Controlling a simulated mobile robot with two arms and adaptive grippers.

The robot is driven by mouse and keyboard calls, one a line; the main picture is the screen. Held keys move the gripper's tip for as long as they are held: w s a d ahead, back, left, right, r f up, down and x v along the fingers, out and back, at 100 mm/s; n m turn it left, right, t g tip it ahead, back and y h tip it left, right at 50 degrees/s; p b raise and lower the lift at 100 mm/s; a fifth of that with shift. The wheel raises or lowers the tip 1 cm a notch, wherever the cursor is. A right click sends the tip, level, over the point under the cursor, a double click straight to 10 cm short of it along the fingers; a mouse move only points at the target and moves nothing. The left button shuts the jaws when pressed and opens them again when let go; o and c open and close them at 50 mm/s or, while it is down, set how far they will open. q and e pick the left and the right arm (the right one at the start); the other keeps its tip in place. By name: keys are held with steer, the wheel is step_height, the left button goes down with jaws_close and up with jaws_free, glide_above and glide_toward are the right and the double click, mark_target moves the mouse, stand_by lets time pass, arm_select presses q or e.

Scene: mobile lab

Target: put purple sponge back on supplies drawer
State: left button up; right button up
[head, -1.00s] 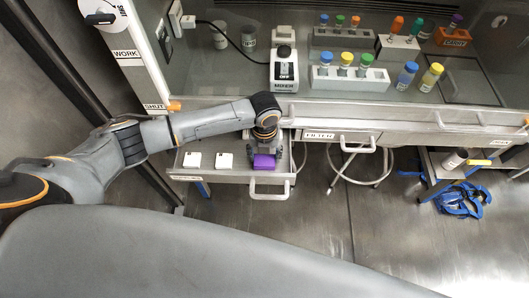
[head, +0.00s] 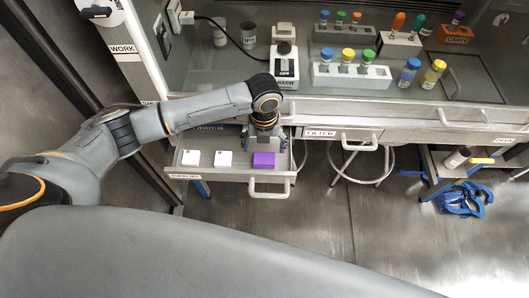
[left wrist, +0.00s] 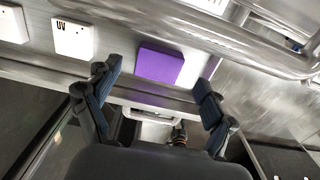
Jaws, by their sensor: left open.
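The purple sponge (head: 264,160) lies flat in the open supplies drawer (head: 228,175), at the right of two white blocks. It also shows in the left wrist view (left wrist: 160,65), beyond the fingertips and apart from them. My left gripper (head: 264,143) is just behind the sponge in the head view. In the left wrist view my left gripper (left wrist: 157,90) is open and empty, its fingers spread to either side of the sponge. My right gripper is not in view.
Two white blocks (head: 191,158) (head: 223,158) sit left of the sponge in the drawer. The drawer handle (head: 268,187) sticks out in front. The bench above holds the mixer (head: 285,65) and vial racks (head: 350,74). A stool (head: 361,165) stands at the right.

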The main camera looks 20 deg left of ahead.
mark_target(264, 155)
arm_select(q)
step_height(264, 155, up, 9)
steer(key=shift+r, duration=0.2)
steer(key=shift+s, duration=0.1)
stand_by(0.4)
